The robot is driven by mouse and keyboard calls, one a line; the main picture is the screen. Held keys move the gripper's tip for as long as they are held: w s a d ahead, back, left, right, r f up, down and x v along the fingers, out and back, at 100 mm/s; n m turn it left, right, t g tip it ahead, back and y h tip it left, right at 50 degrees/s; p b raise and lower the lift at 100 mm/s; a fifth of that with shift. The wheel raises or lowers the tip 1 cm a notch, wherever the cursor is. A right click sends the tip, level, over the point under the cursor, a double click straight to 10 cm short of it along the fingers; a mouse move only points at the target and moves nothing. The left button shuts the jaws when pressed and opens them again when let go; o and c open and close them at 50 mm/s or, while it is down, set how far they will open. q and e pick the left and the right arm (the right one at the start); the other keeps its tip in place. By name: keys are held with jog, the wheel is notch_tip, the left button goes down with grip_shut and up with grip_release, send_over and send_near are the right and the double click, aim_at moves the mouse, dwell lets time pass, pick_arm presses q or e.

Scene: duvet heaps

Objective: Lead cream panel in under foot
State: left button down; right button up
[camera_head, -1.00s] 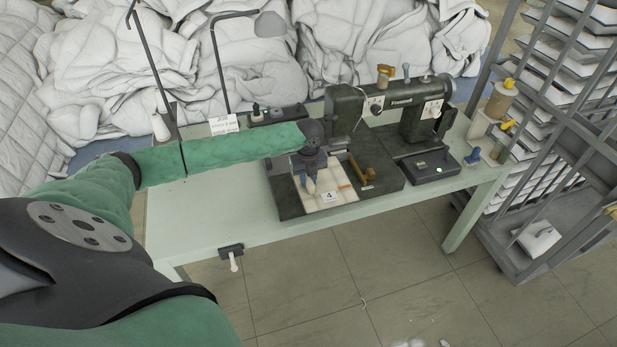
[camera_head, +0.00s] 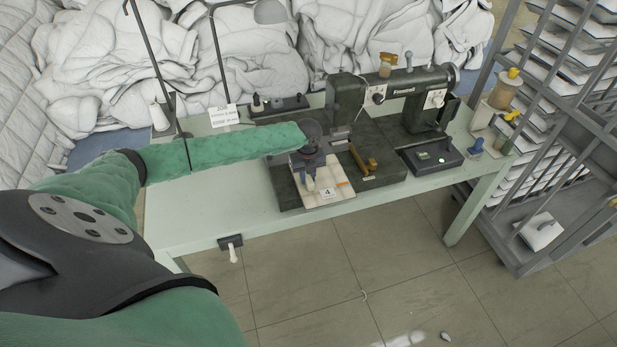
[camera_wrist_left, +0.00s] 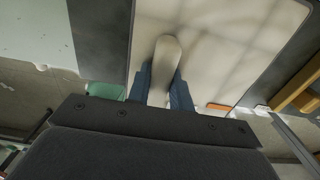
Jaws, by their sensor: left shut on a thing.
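The cream panel (camera_head: 348,193) lies flat on the dark bed of the green sewing machine (camera_head: 396,92), with a "4" label at its front edge and an orange mark on its right. My left gripper (camera_head: 311,183) points down over the panel's left part. In the left wrist view its blue fingers (camera_wrist_left: 164,90) are shut on a pale rounded handle (camera_wrist_left: 166,58) that stands over the cream panel (camera_wrist_left: 215,45). The presser foot under the machine head is too small to make out, and my forearm and wrist hide part of the bed. My right gripper is out of view.
The pale green table (camera_head: 215,205) is clear at its left. A brown-yellow lever (camera_head: 363,160) stands right of the panel, and a dark control box (camera_head: 431,156) sits farther right. A grey rack (camera_head: 545,150) stands beside the table. White duvet heaps (camera_head: 370,35) lie behind.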

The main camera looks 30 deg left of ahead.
pick_arm(q)
jog(key=shift+w+a, duration=0.75)
jog(key=shift+a, duration=0.1)
jog(key=shift+w+a, duration=0.35)
jog(key=shift+a, duration=0.05)
jog(key=shift+w+a+f+b, duration=0.1)
jog(key=shift+w+a+b, duration=0.3)
jog(key=shift+w+a, duration=0.65)
jog(key=shift+a, duration=0.15)
jog(key=shift+w+a+b, duration=0.35)
jog(key=shift+w+a, duration=0.15)
jog(key=shift+a, duration=0.1)
jog(key=shift+w+a, duration=0.3)
jog(key=shift+a, duration=0.1)
jog(key=c, duration=1.3)
grip_release()
jog(key=shift+o, duration=0.7)
jog(key=shift+b, duration=0.3)
notch_tip(320, 180, up, 7)
jog(key=b, duration=0.3)
jog(key=shift+w+f, duration=0.1)
jog(key=shift+f, duration=0.05)
jog(key=shift+r, duration=0.55)
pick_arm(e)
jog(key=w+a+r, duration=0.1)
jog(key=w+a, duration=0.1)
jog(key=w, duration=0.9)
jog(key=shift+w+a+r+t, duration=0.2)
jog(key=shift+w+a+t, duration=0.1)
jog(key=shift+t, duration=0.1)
